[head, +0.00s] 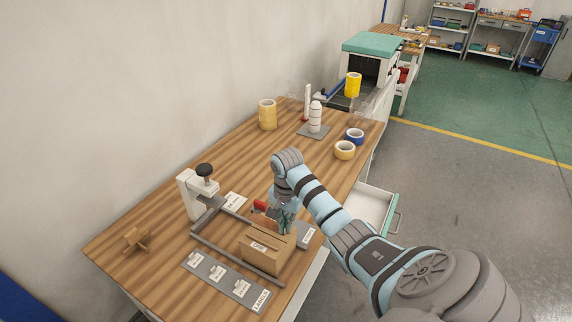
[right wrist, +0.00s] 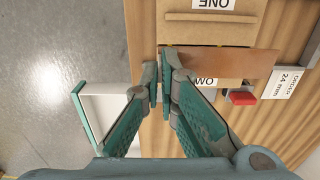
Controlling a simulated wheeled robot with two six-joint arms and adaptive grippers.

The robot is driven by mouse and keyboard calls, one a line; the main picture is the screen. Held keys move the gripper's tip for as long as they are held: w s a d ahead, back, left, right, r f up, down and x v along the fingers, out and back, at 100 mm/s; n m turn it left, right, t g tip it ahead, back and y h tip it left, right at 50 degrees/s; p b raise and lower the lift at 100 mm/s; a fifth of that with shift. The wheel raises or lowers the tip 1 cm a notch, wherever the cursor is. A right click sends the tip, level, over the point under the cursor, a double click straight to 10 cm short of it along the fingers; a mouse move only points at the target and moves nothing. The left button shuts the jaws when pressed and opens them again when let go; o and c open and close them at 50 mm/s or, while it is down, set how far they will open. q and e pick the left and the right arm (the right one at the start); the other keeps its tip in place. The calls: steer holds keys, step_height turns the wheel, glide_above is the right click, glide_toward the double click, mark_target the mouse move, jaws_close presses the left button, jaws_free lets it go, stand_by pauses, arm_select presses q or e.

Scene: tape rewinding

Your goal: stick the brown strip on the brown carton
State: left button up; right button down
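The brown carton (head: 262,255) stands at the near end of the wooden bench, inside a grey frame. In the right wrist view the carton (right wrist: 205,32) shows as tan board with a label reading ONE and another label partly covered. The brown strip (right wrist: 235,63) stretches from my right fingertips across the view, over part of the carton; whether it touches the carton I cannot tell. My right gripper (right wrist: 163,82) is shut on the strip's end. In the head view my right gripper (head: 287,222) is just behind the carton. My left gripper is not in view.
A white clamp-like stand (head: 190,195) with a black knob is left of the carton. A grey labelled strip (head: 225,280) lies in front. Tape rolls (head: 345,150) and a white spindle (head: 315,117) stand farther back. An open drawer (head: 375,208) juts out on the right.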

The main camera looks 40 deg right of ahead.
mark_target(286, 241)
steer(key=shift+a+r, duration=0.1)
steer(key=shift+a, duration=0.15)
steer(key=shift+d+f+b, duration=0.15)
steer(key=shift+f+b, duration=0.25)
steer(key=shift+f, duration=0.85)
steer(key=shift+f, duration=0.8)
steer(key=shift+f, duration=0.4)
